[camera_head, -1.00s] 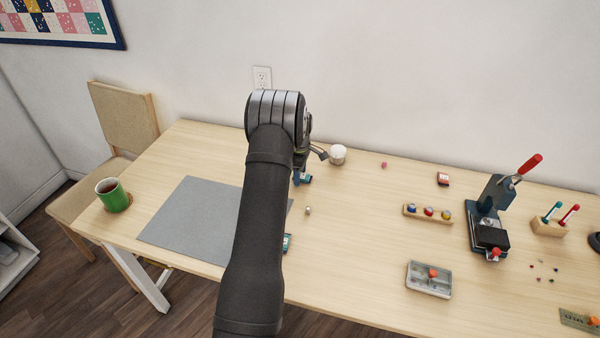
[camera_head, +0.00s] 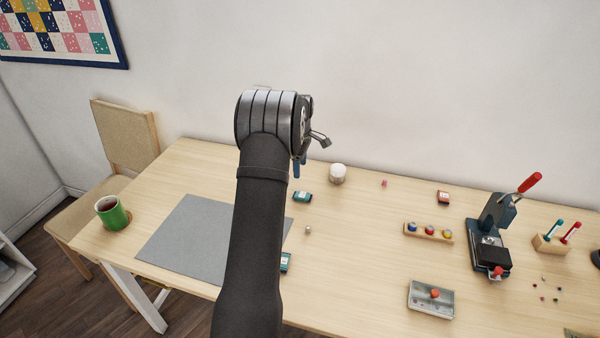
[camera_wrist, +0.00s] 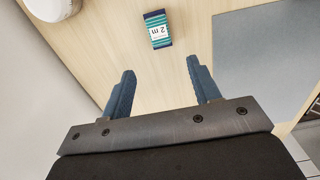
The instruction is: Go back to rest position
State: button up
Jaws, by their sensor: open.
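My gripper (camera_wrist: 160,88) shows in the wrist view with its two blue fingers spread apart and nothing between them. In the head view only a bit of a blue finger (camera_head: 297,168) shows; my arm hides the rest. The gripper is raised above the table (camera_head: 350,230). A teal box labelled "2 m" (camera_wrist: 158,30) lies on the table beyond the fingertips, apart from them. It also shows in the head view (camera_head: 303,196), just below and right of the finger.
A white round container (camera_head: 338,174) stands right of the gripper. A grey mat (camera_head: 185,240), a green mug (camera_head: 112,213), a second teal box (camera_head: 286,262), a tray (camera_head: 431,299), a rack of coloured pieces (camera_head: 428,232) and a red-handled press (camera_head: 490,240) are around. The table's centre right is mostly clear.

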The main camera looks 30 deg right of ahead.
dwell(0.3)
send_over(300, 194)
jog(key=shift+f, duration=4)
jog(key=shift+f, duration=0.15)
